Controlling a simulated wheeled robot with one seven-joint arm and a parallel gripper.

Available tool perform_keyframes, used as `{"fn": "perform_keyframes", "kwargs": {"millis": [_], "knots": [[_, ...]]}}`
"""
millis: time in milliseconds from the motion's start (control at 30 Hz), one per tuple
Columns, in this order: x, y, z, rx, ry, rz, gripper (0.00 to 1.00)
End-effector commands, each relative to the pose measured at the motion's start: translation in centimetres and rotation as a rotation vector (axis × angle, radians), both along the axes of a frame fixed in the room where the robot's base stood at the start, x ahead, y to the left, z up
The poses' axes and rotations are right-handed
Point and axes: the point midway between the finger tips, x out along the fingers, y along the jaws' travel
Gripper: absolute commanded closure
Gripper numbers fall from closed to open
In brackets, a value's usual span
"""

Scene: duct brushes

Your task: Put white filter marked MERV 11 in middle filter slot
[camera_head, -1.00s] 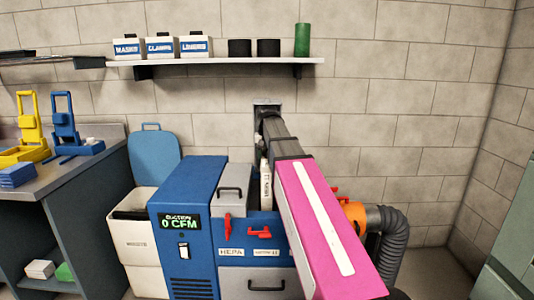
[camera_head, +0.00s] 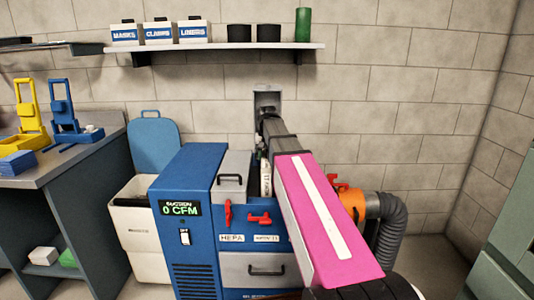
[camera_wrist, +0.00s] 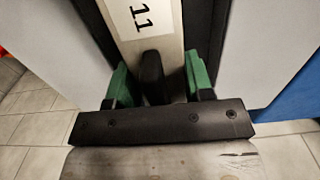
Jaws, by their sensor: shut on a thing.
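The white filter (camera_wrist: 140,25) shows in the wrist view as a pale edge with a label reading "11"; the rest of its marking is cut off. My gripper (camera_wrist: 152,78) has green finger pads and is shut around the filter's black handle (camera_wrist: 151,68). Grey panels stand on both sides of the filter. In the head view, a white strip of the filter with sideways lettering (camera_head: 265,178) shows beside the grey handled block on the blue suction unit (camera_head: 188,220). My pink arm hides the right part of the unit and its slots. How deep the filter sits cannot be told.
The unit's front has red levers (camera_head: 260,218), a HEPA label (camera_head: 231,238) and a grey drawer (camera_head: 265,268). An orange fitting with a grey hose (camera_head: 390,232) is at right. A white bin (camera_head: 138,235) and a workbench (camera_head: 50,172) are at left.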

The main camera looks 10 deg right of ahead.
Motion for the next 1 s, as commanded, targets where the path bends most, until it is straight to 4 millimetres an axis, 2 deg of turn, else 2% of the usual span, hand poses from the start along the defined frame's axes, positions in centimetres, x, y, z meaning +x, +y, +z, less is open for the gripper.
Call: {"fn": "perform_keyframes", "kwargs": {"millis": [1000], "knots": [[-0.1, 0.0, -6.1, 0.003, 0.014, 0.000, 1.00]]}}
